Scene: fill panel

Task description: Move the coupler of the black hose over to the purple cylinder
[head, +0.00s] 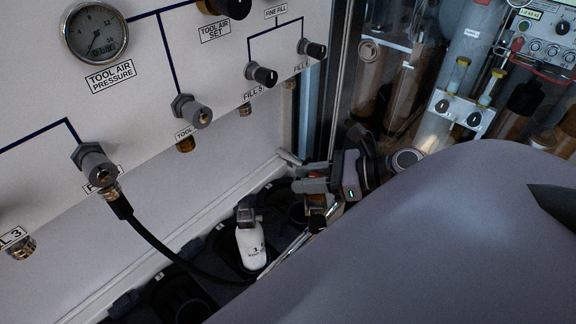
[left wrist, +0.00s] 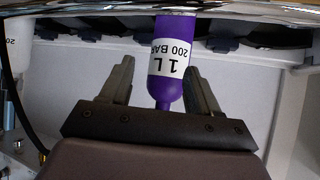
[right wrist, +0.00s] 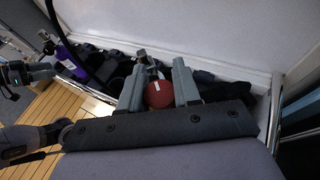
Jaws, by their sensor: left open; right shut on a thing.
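The black hose (head: 152,240) runs from a metal fitting (head: 112,190) at a panel port down behind my arm; its lower end is hidden. The purple cylinder (left wrist: 173,80), labelled 1 L 200 BAR, is between the spread fingers of my left gripper (left wrist: 160,85), with gaps on both sides. The purple cylinder also shows in the right wrist view (right wrist: 68,62), with my left gripper (right wrist: 22,75) beside it. My right gripper (head: 320,188) is over the rack. In the right wrist view its fingers are closed around a red cylinder (right wrist: 159,96), of which only a round end shows.
A white cylinder (head: 250,246) with a grey valve stands in the black rack below the panel (head: 225,160). Several ports and knobs stick out of the panel. My large arm link covers the lower right of the head view. A glass cabinet stands behind.

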